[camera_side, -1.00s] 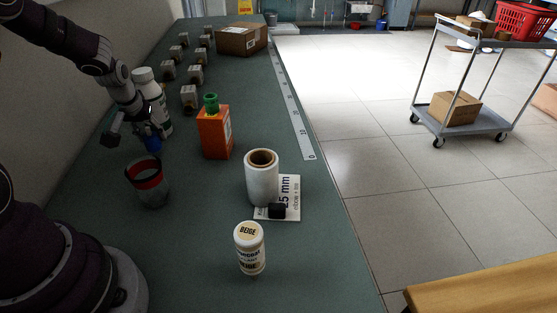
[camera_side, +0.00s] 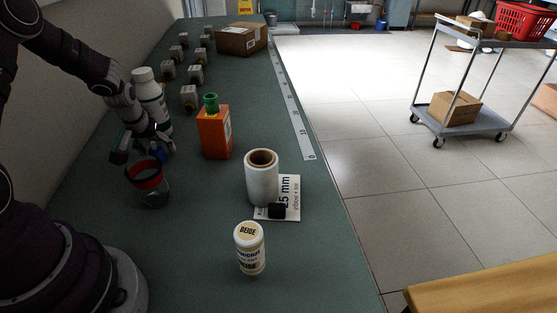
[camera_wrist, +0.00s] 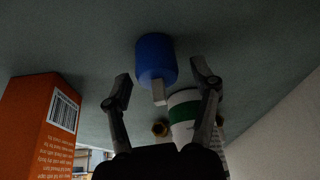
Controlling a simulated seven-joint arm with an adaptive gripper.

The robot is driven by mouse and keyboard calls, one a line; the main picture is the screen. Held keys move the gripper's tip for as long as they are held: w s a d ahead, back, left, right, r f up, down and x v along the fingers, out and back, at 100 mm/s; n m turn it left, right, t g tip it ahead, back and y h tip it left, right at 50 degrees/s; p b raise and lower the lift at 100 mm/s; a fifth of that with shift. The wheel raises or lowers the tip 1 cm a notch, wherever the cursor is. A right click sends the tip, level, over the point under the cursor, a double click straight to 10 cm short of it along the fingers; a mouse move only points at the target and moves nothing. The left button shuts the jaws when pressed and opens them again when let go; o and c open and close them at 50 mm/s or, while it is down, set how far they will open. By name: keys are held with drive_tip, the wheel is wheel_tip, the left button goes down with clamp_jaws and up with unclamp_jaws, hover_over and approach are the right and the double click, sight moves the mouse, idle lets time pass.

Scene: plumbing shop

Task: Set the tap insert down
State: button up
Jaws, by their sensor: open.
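The tap insert is a blue cylinder with a short pale grey stem. In the wrist view the insert (camera_wrist: 156,58) appears to rest on the green bench, just beyond my fingertips. My gripper (camera_wrist: 161,80) is open, with a finger to each side of the grey stem and a gap on both sides. In the side view the insert (camera_side: 157,154) shows only partly, behind the rim of a clear jar with a red band (camera_side: 148,176). My gripper (camera_side: 143,148) is low beside it. The insert's contact with the bench is hidden in the side view.
A white bottle (camera_side: 148,90) stands close behind my gripper. An orange box with a green cap (camera_side: 215,133) stands to the right. A white roll (camera_side: 262,180) and a beige-labelled bottle (camera_side: 250,248) stand nearer the front. Bench between the jar and roll is clear.

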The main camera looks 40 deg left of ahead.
drive_tip(key=shift+r, duration=0.15)
drive_tip(key=v, duration=1.2)
drive_tip(key=s+d+r+m+t+h, duration=0.1)
drive_tip(key=s+d+r+m, duration=0.2)
drive_tip(key=d, duration=0.6)
drive_tip(key=s+d+r+m+t+h, duration=0.1)
drive_tip(key=s+d+r+m, duration=0.3)
drive_tip(key=d, duration=0.4)
drive_tip(key=shift+d+r+m+h, duration=0.4)
drive_tip(key=shift+r+m+h, duration=0.2)
drive_tip(key=shift+r+m, duration=0.3)
